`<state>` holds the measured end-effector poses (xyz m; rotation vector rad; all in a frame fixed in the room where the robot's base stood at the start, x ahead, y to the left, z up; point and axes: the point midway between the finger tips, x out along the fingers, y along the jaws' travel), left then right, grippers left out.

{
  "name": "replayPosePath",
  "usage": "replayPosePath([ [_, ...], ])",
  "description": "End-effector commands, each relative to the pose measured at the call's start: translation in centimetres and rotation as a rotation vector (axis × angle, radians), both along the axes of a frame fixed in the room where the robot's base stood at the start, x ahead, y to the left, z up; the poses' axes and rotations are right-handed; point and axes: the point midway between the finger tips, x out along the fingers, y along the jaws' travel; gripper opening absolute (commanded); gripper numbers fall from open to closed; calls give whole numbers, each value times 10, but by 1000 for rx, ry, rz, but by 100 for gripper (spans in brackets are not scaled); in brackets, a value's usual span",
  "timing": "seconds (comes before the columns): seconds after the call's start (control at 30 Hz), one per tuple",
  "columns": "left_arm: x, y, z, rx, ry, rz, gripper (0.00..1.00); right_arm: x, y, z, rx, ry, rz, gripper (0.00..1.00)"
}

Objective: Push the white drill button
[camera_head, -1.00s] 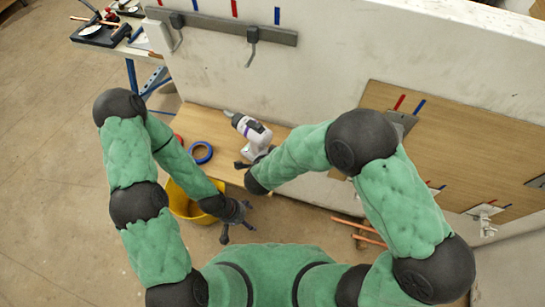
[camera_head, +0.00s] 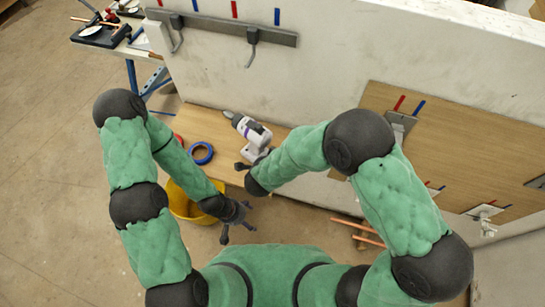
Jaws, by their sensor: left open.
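My left gripper (camera_head: 238,232) is open and empty, below the bench edge near the yellow bucket, away from the drill.
A blue tape roll (camera_head: 201,153) and a partly hidden red one lie on the bench left of the drill. A yellow bucket (camera_head: 190,204) stands on the floor under my left forearm. Copper pipes (camera_head: 358,232) lie at the right. A rail with hooks (camera_head: 222,26) is on the wall.

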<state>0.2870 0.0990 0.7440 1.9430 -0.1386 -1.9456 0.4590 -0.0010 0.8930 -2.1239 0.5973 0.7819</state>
Motion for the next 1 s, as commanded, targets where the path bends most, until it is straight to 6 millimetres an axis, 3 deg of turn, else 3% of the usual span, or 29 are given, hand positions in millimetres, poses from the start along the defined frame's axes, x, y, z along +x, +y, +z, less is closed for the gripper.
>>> replayPosePath([
  [0.47,0,0,7,0,0,0,81,0,0,6,0,0,0,0],
  [1.0,0,0,52,0,0,0,81,0,0,51,0,0,0,0],
])
